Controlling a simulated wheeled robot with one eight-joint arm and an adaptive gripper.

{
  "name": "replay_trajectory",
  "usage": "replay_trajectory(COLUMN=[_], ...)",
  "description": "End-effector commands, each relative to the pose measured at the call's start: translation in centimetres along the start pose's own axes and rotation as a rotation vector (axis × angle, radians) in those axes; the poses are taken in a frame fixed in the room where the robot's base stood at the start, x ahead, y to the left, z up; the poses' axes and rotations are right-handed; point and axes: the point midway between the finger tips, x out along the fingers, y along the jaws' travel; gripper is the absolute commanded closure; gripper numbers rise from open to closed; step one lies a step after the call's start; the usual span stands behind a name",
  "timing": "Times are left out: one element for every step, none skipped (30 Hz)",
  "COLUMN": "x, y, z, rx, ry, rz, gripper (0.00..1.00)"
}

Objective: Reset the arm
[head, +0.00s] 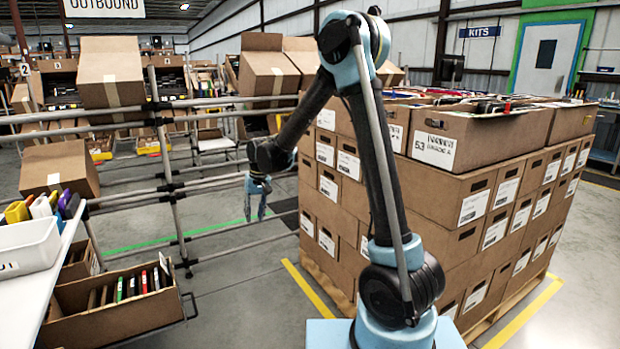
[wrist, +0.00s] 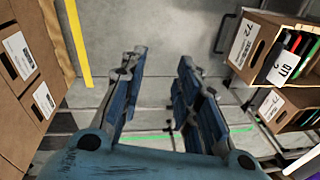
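My arm rises from its blue base in the middle of the head view, bends at the top and reaches down to the left. My gripper (head: 257,201) hangs pointing down in front of the metal rails, above the floor. In the wrist view my gripper (wrist: 160,75) has its two blue fingers spread apart with bare grey floor showing between them. It is open, and nothing is held or touched.
A tall stack of cartons (head: 435,235) stands on a pallet at right, close to my arm. Metal rails (head: 175,190) run along the left. A carton of files (head: 115,305) and a white bin (head: 28,247) sit at lower left. The floor (head: 240,300) between is clear.

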Motion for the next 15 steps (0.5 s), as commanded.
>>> replay_trajectory(x=[-1.3,-1.9,-2.8,-3.4,-4.0,-4.8,-5.4,-5.9,-6.7,-7.2,-7.7,-8.3,-8.8,-9.3,-9.8], y=[1.2,1.9,2.8,3.4,4.1,5.0,5.5,6.2,7.0,7.5,8.2,8.9,9.5,10.0,10.8], z=[0.7,1.1,1.7,2.1,2.5,3.1,3.6,4.1,4.8,5.3,5.9,6.6,7.2,7.8,8.6], rx=[0.01,0.016,0.023,0.027,0.033,0.039,0.043,0.048,0.055,0.06,0.065,0.071,0.075,0.08,0.087], ry=[0.005,0.008,0.012,0.015,0.018,0.022,0.025,0.028,0.031,0.034,0.036,0.04,0.042,0.045,0.048], rz=[0.004,0.006,0.009,0.011,0.014,0.017,0.019,0.021,0.024,0.027,0.029,0.032,0.034,0.037,0.04], gripper=[0.7,0.7,0.7,0.7,0.7,0.7,0.7,0.7,0.7,0.7,0.7,0.7,0.7,0.7,0.7])
